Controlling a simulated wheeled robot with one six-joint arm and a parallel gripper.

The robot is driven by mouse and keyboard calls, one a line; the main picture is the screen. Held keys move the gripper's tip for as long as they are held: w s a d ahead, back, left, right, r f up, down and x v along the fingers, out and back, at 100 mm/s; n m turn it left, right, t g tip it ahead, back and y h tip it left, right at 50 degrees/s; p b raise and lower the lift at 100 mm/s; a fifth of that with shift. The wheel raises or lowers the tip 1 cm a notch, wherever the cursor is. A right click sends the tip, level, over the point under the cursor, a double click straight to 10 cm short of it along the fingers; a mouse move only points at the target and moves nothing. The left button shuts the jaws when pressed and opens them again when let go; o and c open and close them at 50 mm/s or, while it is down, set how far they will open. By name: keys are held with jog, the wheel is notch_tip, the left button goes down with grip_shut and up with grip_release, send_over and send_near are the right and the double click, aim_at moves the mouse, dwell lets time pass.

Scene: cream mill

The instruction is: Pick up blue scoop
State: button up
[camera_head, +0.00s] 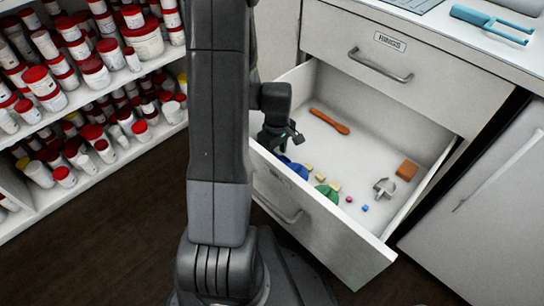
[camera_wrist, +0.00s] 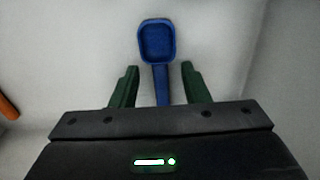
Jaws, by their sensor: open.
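The blue scoop (camera_wrist: 158,42) lies on the pale floor of the open drawer. In the wrist view its square bowl is beyond my fingertips and its handle runs back between my two green fingers. My gripper (camera_wrist: 159,72) is open, with a finger on each side of the handle and a gap to it on both sides. In the head view my gripper (camera_head: 280,142) reaches down into the drawer's left part, and blue shows beside it (camera_head: 296,168). The far end of the handle is hidden by my gripper.
The open drawer (camera_head: 330,237) also holds an orange-brown spatula (camera_head: 330,121), a brown block (camera_head: 407,170), a grey metal piece (camera_head: 384,187), a green item (camera_head: 328,195) and small yellow, pink and blue pieces. Shelves of red-lidded jars (camera_head: 95,72) stand left. The drawer walls bound my gripper.

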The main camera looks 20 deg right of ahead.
jog(key=shift+f, duration=0.45)
jog(key=shift+r, duration=0.1)
jog(key=c, duration=0.7)
